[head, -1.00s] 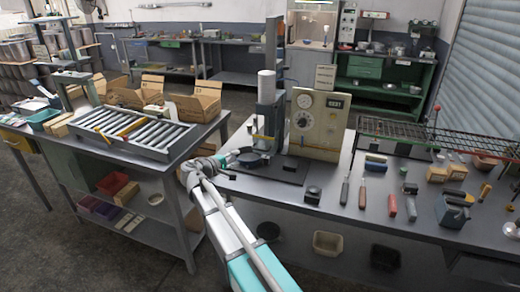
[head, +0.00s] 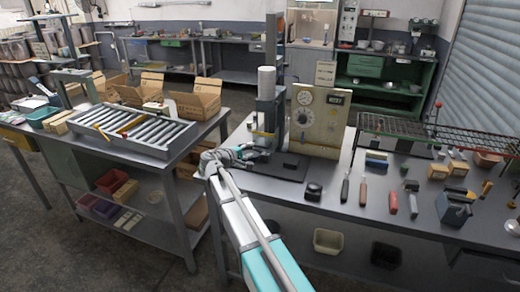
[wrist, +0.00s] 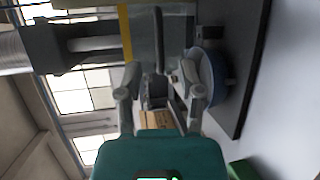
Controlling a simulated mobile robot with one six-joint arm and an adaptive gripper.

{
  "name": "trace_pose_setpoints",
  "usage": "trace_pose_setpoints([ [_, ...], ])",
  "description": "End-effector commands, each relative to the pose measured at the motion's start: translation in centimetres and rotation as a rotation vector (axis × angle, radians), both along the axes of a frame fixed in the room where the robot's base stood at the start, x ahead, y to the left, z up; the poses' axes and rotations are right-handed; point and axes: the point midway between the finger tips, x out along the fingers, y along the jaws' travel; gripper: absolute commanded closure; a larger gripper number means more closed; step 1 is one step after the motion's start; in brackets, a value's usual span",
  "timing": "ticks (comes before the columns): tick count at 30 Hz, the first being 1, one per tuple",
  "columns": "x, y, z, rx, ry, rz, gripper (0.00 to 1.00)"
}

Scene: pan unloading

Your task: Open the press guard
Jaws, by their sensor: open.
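The press (head: 268,105) stands on the right bench, a grey column with a white cylinder on top and a dark base plate (head: 290,166). My gripper (head: 246,154) is at its front left, low over the plate. In the wrist view my gripper (wrist: 160,70) is open, with a finger on each side of a slim grey upright bar (wrist: 159,42). The bar may be the guard's handle; I cannot tell whether the fingers touch it. A grey panel with a yellow stripe (wrist: 125,32) lies behind. A round blue-rimmed dish (wrist: 216,80) is beside one finger. The guard's outline is unclear.
A control panel (head: 320,120) with a dial stands right of the press. A small dark block (head: 314,191) and several hand tools lie on the bench to the right. A roller tray (head: 135,130) and cardboard boxes (head: 195,100) are on the left bench.

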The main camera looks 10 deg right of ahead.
Motion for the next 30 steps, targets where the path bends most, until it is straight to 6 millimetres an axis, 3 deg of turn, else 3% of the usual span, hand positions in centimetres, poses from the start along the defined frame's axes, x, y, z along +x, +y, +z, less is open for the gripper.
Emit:
trace_pose_setpoints([
  [12,3.0,-4.4,-1.0,-0.001,0.001,-0.001,0.52],
  [26,3.3,-5.1,-1.1,0.0,0.001,0.001,0.52],
  [27,3.3,-5.1,-1.1,0.0,0.001,0.001,0.54],
  [30,3.3,-5.1,-1.1,-0.001,0.001,0.0,0.72],
])
